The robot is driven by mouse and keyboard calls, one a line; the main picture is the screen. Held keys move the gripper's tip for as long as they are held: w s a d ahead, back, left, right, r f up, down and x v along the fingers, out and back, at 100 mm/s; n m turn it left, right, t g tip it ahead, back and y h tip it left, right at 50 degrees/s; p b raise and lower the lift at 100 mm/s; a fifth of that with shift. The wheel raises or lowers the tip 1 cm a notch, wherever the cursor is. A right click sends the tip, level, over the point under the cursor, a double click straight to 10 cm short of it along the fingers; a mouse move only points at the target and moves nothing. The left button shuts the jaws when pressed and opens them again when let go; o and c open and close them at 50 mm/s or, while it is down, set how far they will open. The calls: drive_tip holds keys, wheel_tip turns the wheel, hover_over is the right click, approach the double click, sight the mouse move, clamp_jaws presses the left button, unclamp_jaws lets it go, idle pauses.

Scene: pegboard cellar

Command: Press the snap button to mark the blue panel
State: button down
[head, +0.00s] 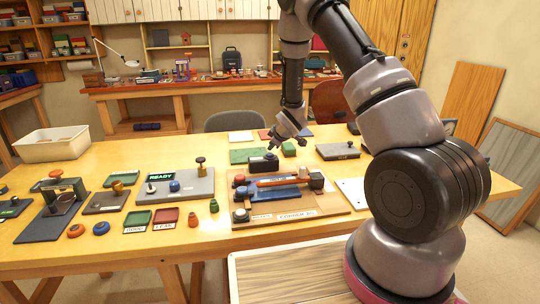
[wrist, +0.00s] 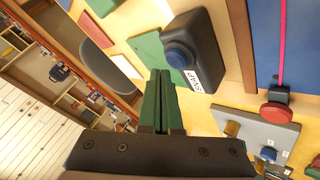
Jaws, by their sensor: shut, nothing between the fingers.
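The snap button is a blue round cap (wrist: 180,56) on a dark block with a SNAP label, in the wrist view. In the head view the dark block (head: 264,163) stands behind the wooden board, its cap hard to make out. The blue panel (head: 284,193) lies on that board, under an orange-brown bar. In the wrist view the blue panel (wrist: 268,70) shows at the upper right, with a pink line along it. My gripper (head: 273,146) is shut and empty, above and near the block. In the wrist view its fingertips (wrist: 158,72) are just left of the button.
The board (head: 320,204) carries knobs and blocks around the panel. Left of it is a grey plate (head: 200,186) with a READY sign and knobs. Green pads (head: 243,155) lie behind the block. A grey block (head: 338,151) stands to the right.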

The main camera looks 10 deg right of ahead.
sight(272, 155)
drive_tip(key=shift+f, duration=0.1)
drive_tip(key=shift+f, duration=0.35)
drive_tip(key=shift+f, duration=0.45)
idle(0.7)
idle(0.3)
drive_tip(key=shift+r, duration=0.95)
drive_tip(key=shift+r, duration=2.45)
drive_tip(key=shift+r, duration=0.1)
